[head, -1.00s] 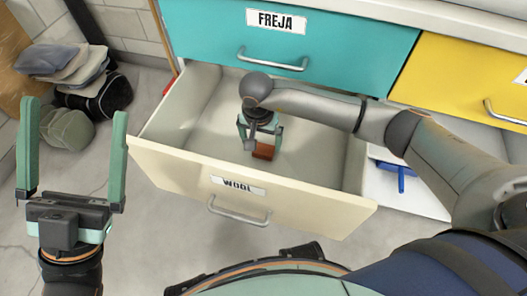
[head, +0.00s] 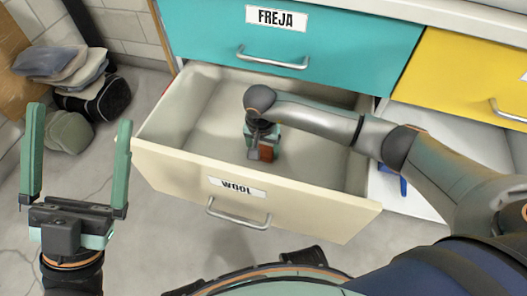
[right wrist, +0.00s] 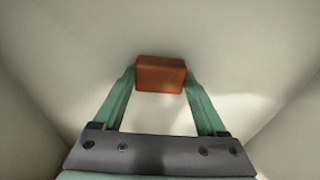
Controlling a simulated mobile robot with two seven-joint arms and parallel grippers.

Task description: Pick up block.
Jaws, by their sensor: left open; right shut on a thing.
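The block (head: 266,152) is a small reddish-brown brick shape. It is inside the open cream drawer labelled WOOL (head: 170,165). My right gripper (head: 262,150) reaches down into the drawer and is shut on the block. In the right wrist view the block (right wrist: 161,74) sits between the two green fingertips (right wrist: 160,82), one at each side. I cannot tell whether the block is clear of the drawer floor. My left gripper (head: 76,160) is open and empty, with its fingers pointing up, outside the drawer to the left.
The closed teal drawer labelled FREJA (head: 340,35) is above the open one. A yellow drawer (head: 460,80) is at the right, with a blue object (head: 391,180) on a white surface below it. Folded cloths and bags (head: 70,75) lie at the left. The rest of the open drawer looks empty.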

